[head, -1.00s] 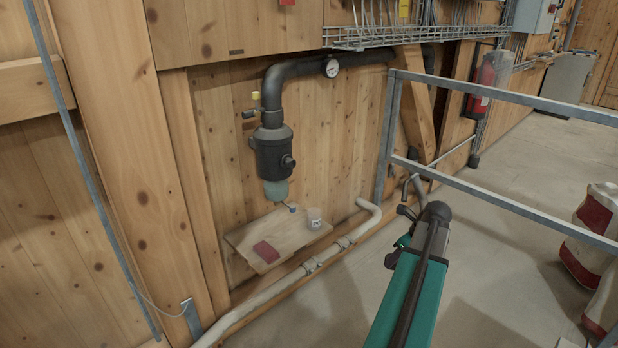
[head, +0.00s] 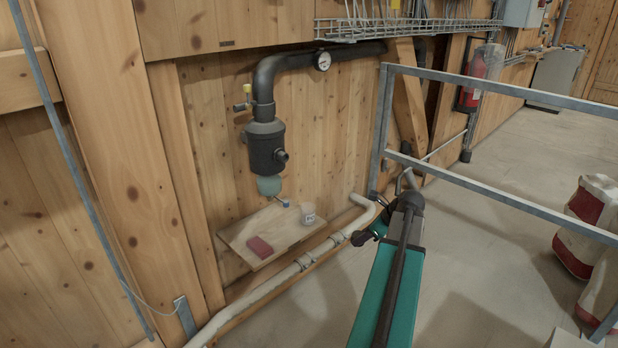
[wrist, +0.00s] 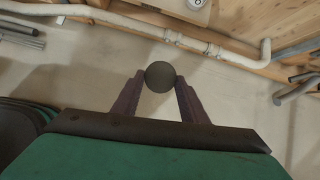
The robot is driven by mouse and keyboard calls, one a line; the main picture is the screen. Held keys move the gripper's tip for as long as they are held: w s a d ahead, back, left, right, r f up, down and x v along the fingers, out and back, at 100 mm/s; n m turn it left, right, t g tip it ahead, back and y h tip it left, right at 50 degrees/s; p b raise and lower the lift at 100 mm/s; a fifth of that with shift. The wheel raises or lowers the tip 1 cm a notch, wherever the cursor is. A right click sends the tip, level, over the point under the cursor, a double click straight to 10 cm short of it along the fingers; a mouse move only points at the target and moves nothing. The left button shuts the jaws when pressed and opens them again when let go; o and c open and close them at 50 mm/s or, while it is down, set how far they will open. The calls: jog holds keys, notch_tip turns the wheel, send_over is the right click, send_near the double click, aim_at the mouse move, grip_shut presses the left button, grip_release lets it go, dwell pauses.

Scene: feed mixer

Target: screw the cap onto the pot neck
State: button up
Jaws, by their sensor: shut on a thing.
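The pot (head: 265,150) is a dark grey cylinder hanging from the bent black pipe against the wood wall. A short dark neck (head: 282,155) sticks out of its right side. A grey-green bowl (head: 269,185) closes its lower end. My gripper (wrist: 161,78) is shut on the cap (wrist: 160,75), a dark round piece seen face-on between the two purple fingers in the wrist view. In the head view my gripper (head: 362,237) is low and to the right of the pot, well apart from it. The cap cannot be made out there.
A wooden board (head: 232,240) below the pot carries a red block (head: 259,247), a white cup (head: 308,216) and a small blue-ended item (head: 286,204). A pale pipe (head: 308,257) runs along the floor. A grey metal rail (head: 500,199) stands right of my arm.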

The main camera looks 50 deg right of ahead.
jog(key=w+a+r+n+t+y+b, duration=0.1)
jog(key=w+a+r+n+t+b, duration=0.1)
jog(key=w+r+t, duration=0.35)
jog(key=w+a+r+n+t+y+b, duration=0.1)
jog(key=w+r+n+t, duration=0.1)
jog(key=w, duration=0.6)
jog(key=n+t+b, duration=0.1)
jog(key=t+b, duration=0.4)
jog(key=t, duration=0.3)
send_near(286, 159)
notch_tip(286, 159, up, 3)
jog(key=s+a, duration=0.1)
jog(key=s, duration=0.1)
jog(key=shift+s+y, duration=0.1)
jog(key=shift+y, duration=0.2)
jog(key=shift+a+r+m+p, duration=0.1)
jog(key=shift+m+p, duration=0.2)
jog(key=shift+p, duration=0.45)
jog(key=shift+w+d, duration=0.15)
jog(key=shift+w, duration=1.3)
jog(key=shift+w+d, duration=0.1)
jog(key=shift+w, duration=1.3)
jog(key=shift+m+p, duration=0.3)
jog(key=shift+p, duration=0.35)
jog(key=shift+w+d, duration=0.1)
jog(key=shift+w, duration=1.4)
